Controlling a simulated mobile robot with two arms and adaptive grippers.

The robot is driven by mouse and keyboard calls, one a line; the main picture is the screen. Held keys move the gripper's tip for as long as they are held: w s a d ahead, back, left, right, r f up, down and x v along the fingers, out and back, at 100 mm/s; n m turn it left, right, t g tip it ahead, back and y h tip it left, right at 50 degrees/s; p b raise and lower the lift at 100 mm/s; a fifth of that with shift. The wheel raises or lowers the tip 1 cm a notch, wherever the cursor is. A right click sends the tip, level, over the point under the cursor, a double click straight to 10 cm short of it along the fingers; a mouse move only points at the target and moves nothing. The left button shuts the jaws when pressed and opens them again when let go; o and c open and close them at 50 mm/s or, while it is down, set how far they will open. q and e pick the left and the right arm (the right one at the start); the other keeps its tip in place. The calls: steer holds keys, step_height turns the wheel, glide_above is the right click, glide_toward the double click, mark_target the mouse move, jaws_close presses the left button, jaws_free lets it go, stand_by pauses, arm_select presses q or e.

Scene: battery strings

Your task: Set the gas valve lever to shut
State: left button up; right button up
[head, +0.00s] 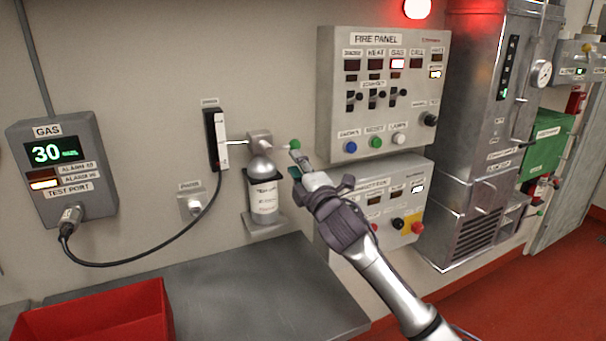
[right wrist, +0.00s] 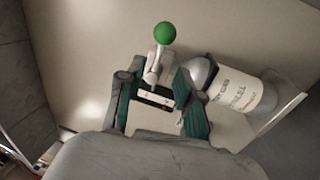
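The gas valve lever has a green ball knob (head: 295,145) and sticks out to the right from the metal valve block (head: 259,141) above the labelled gas bottle (head: 263,196). In the right wrist view the green knob (right wrist: 165,33) stands clear beyond the fingers, with the bottle (right wrist: 238,98) to its right. My right gripper (head: 297,166) is just below the knob in the head view, close to it; contact cannot be told. In the right wrist view its teal-padded fingers (right wrist: 158,108) are apart with nothing held between them. My left gripper is out of view.
The fire panel (head: 338,110) and a lower panel (head: 413,185) are just right of the valve. A gas monitor (head: 60,190) hangs at left, its cable running to the black flow meter (head: 212,125). A red bin (head: 95,318) stands on the grey bench (head: 250,285).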

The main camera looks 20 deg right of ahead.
steer(key=s, duration=0.3)
steer(key=shift+s+f, duration=0.35)
steer(key=shift+f, duration=0.05)
